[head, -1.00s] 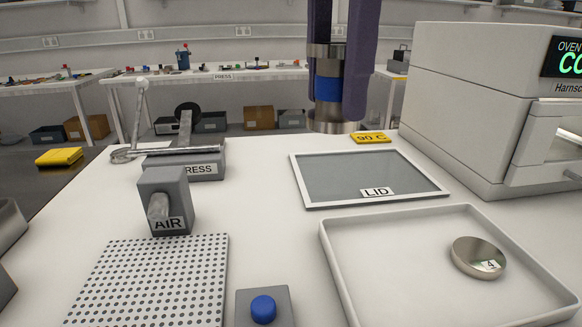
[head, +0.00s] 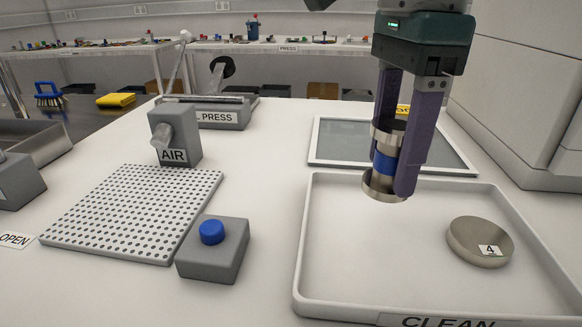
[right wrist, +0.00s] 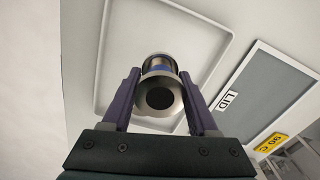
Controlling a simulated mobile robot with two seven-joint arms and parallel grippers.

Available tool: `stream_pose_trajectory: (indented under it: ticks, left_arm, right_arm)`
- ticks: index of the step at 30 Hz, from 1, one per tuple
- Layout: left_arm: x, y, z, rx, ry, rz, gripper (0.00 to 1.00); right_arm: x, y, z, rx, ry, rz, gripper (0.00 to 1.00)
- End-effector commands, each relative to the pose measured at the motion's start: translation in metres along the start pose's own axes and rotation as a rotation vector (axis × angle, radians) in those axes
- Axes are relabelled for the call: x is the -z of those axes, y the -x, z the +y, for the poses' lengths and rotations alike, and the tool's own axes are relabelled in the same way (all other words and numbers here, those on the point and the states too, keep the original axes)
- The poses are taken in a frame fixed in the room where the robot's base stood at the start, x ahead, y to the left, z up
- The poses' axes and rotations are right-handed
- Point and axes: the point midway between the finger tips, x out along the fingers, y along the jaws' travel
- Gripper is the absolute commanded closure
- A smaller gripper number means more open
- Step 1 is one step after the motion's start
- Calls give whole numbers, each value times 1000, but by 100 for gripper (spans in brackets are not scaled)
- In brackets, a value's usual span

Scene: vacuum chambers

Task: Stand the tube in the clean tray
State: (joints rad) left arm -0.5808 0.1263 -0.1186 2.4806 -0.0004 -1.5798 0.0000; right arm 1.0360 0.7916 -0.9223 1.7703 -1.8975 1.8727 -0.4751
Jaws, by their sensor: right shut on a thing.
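My right gripper (head: 402,155) is shut on the tube (head: 381,189), a metal piece with flanged ends and a blue band round its middle. The tube is upright and appears held above the back part of the clean tray (head: 300,262). In the right wrist view the tube (right wrist: 158,97) shows end-on between the two fingers (right wrist: 158,98), its dark bore facing the camera, with the white tray (right wrist: 105,60) behind it. A metal disc labelled 4 (head: 480,241) lies in the tray at the right. My left gripper is out of view.
The framed lid (head: 330,128) lies behind the tray, partly hidden by my gripper. A grey box with a blue button (head: 212,262), a perforated plate (head: 130,215) and the AIR block (head: 174,135) stand left of the tray. The oven (head: 535,90) is at the back right.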

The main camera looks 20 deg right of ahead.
Motion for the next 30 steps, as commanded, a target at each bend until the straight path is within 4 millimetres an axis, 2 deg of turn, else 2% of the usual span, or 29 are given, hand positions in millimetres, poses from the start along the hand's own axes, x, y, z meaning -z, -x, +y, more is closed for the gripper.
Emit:
stream_pose_trajectory:
  ticks: [3, 8, 16, 27, 28, 30]
  left_arm:
    - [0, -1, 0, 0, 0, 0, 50]
    - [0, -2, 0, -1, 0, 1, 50]
    - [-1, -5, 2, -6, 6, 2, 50]
    - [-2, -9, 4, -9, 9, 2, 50]
    - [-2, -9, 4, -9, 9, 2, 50]
    - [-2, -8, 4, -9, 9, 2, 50]
  right_arm:
    - [0, -20, 1, -3, 1, 1, 100]
    - [0, -30, 0, 0, 0, 0, 100]
    - [0, -68, 1, -2, 1, 0, 100]
    - [0, -74, 0, 1, 1, -1, 100]
    - [0, -74, 0, 0, 1, 0, 39]
    - [0, -73, 0, 0, 1, 0, 31]
